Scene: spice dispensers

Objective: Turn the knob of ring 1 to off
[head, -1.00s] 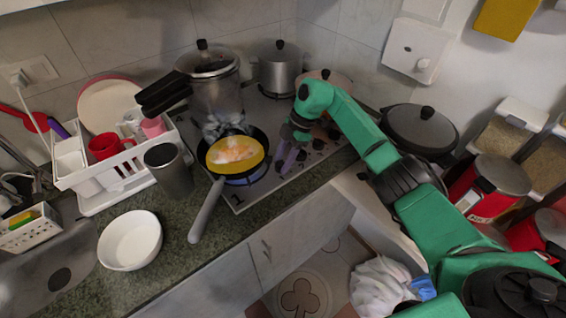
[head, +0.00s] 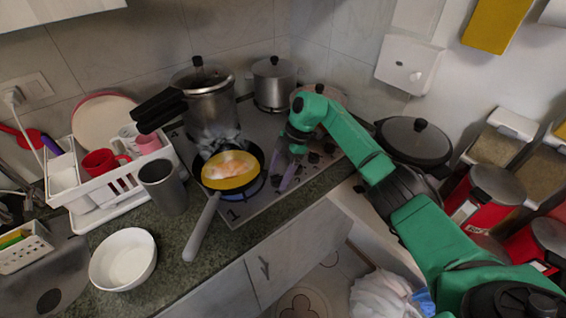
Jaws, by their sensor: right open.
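The pan (head: 229,171) sits on ring 1 at the front left of the stove (head: 243,211), beside the printed "1". A blue flame shows under it, and yellow food with smoke above it is in it. The dark control knobs (head: 315,158) are in a row on the stove's right side; I cannot tell which belongs to ring 1, or how it is set. My right gripper (head: 289,178) is open and points down over the stove, between the pan and the knobs. It hides part of the stovetop and perhaps some knobs. My left gripper is out of view.
A pressure cooker (head: 209,104) and a steel pot (head: 274,82) stand at the back of the stove. A lidded black pan (head: 414,143) is on the right. The pan's handle (head: 201,226) juts over the counter near a grey cup (head: 163,187) and a white bowl (head: 123,259).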

